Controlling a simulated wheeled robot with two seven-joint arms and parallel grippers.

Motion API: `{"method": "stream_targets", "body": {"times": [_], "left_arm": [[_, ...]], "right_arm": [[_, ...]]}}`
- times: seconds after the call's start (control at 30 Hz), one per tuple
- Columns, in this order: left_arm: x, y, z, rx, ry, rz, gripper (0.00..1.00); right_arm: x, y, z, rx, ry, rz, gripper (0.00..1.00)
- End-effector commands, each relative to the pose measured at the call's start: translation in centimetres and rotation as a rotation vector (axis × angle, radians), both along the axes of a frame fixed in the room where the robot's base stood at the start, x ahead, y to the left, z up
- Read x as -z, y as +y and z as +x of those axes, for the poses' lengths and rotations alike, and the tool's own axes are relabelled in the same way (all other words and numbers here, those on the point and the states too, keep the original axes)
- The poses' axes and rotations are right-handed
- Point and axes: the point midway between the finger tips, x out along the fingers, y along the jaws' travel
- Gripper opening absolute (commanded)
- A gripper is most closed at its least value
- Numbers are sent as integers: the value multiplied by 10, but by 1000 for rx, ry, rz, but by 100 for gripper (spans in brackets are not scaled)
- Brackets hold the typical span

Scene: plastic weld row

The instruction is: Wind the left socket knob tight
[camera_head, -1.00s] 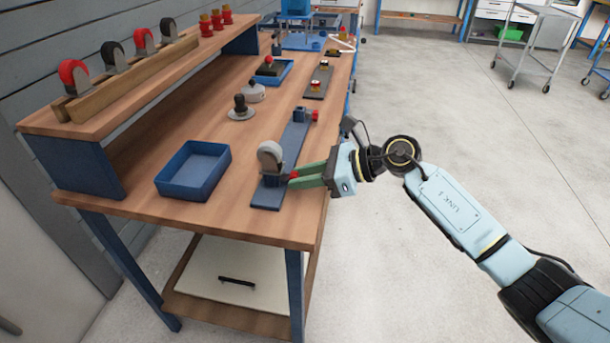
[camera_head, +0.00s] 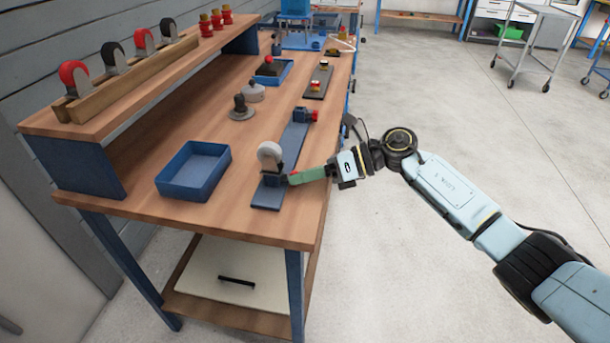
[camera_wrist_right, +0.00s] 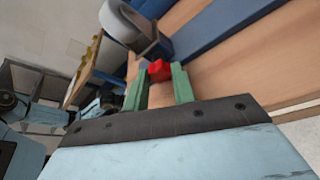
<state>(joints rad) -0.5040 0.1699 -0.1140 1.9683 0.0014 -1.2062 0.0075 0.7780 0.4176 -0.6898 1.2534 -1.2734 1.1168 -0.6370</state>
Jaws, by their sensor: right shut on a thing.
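The red socket knob (camera_wrist_right: 159,70) sits between the two green fingertips of my right gripper (camera_wrist_right: 161,75) in the wrist view. In the head view my right gripper (camera_head: 294,179) reaches in from the right, shut on this knob, which its fingers nearly hide. The knob is on the side of the near socket on a blue-grey base plate (camera_head: 267,197). A caster with a pale grey wheel (camera_head: 269,155) stands upright in that socket. A second socket with a red knob (camera_head: 314,115) is at the plate's far end, with no wheel. My left gripper is not in view.
A blue tray (camera_head: 193,172), looking empty, stands left of the plate on the wooden bench (camera_head: 235,212). Several casters with red and black wheels stand in a wooden rack (camera_head: 130,75) on the shelf. Dark and pale round parts (camera_head: 241,107) stand mid-bench.

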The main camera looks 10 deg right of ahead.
Motion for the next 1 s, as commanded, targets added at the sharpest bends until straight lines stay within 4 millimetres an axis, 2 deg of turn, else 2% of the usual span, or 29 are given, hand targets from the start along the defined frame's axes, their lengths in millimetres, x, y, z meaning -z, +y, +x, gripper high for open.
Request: {"method": "stream_targets", "body": {"times": [0.13,0.7,0.73,0.87,1.0], "left_arm": [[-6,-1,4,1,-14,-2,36],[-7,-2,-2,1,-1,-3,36],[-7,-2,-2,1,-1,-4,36],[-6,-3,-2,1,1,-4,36],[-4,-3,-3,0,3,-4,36]], "right_arm": [[1,-1,1,1,50,16,3],[1,-1,0,0,83,24,3],[1,-1,0,0,83,24,30],[1,0,0,0,82,25,47],[1,-1,1,1,82,25,48]]}}
